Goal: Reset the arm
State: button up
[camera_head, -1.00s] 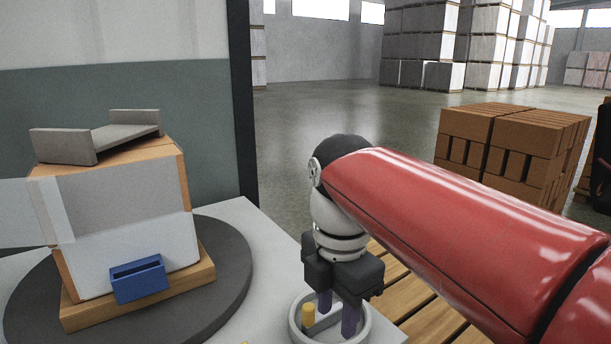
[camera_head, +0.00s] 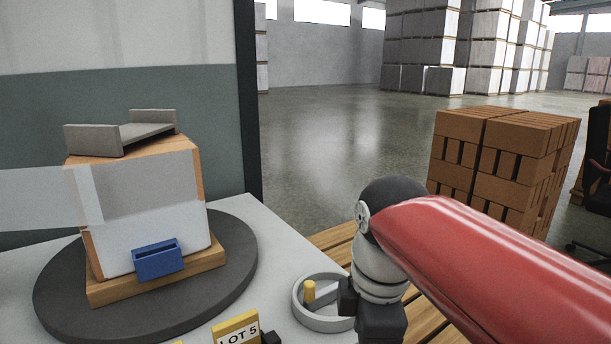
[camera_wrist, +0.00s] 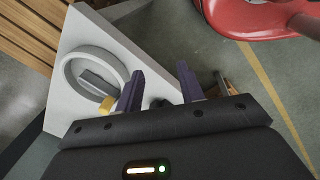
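My gripper shows in the wrist view (camera_wrist: 160,88) with its two purple fingers apart and nothing between them. In the head view my red arm comes in from the right, and the dark gripper body (camera_head: 372,310) hangs at the right side of the white table; its fingertips are below the picture edge. A round white dish (camera_head: 325,322) with a yellow-ended grey piece (camera_head: 310,291) inside stands on the table just left of the gripper. The dish also shows in the wrist view (camera_wrist: 68,72), left of the fingers.
A dark turntable (camera_head: 60,310) carries a wrapped block (camera_head: 155,215) with a blue holder (camera_head: 158,259) and a grey channel piece (camera_head: 95,140) on top. A yellow "LOT 5" sign (camera_head: 236,328) stands at the front. Brick stacks (camera_head: 500,160) stand on the floor behind a wooden pallet (camera_head: 335,243).

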jog(key=s+d+f+m+t, duration=0.4)
jog(key=d+f+m, duration=0.3)
jog(key=m, duration=1)
jog(key=shift+s+f+m, duration=0.35)
jog(key=shift+s+m, duration=0.05)
jog(key=shift+s, duration=0.2)
jog(key=shift+d, duration=0.1)
